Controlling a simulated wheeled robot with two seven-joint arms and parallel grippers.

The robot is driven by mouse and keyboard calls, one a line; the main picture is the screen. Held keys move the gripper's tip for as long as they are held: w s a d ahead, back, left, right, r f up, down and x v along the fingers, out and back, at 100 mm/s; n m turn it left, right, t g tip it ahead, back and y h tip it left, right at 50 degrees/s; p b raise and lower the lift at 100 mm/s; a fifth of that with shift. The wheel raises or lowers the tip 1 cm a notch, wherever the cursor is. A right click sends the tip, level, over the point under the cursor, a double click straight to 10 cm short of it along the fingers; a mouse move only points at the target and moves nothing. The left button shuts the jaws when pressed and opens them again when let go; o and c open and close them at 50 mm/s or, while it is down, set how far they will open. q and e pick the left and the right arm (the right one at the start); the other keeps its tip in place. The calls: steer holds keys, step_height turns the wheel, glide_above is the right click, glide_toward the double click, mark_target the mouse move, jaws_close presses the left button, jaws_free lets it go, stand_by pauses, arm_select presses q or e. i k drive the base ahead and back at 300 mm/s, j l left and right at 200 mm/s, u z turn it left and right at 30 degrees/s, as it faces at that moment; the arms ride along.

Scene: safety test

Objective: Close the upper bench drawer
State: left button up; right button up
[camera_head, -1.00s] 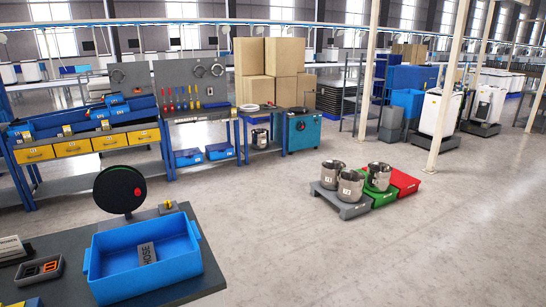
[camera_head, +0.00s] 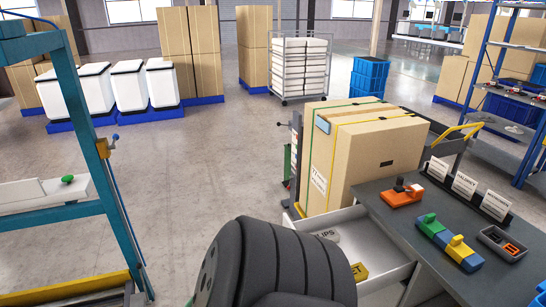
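The bench drawer (camera_head: 378,243) is white and stands open, pulled out from under the dark bench top (camera_head: 400,232). Neither gripper shows in the head view.
A tall carton (camera_head: 375,160) stands behind the drawer. On the bench are an orange device (camera_head: 402,196), a green, yellow and blue device (camera_head: 448,242), a grey tray (camera_head: 503,243) and label cards (camera_head: 465,184). A teal frame (camera_head: 95,160) stands left. Open floor lies between.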

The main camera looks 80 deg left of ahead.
mark_target(363, 239)
steer(key=u, duration=2.05)
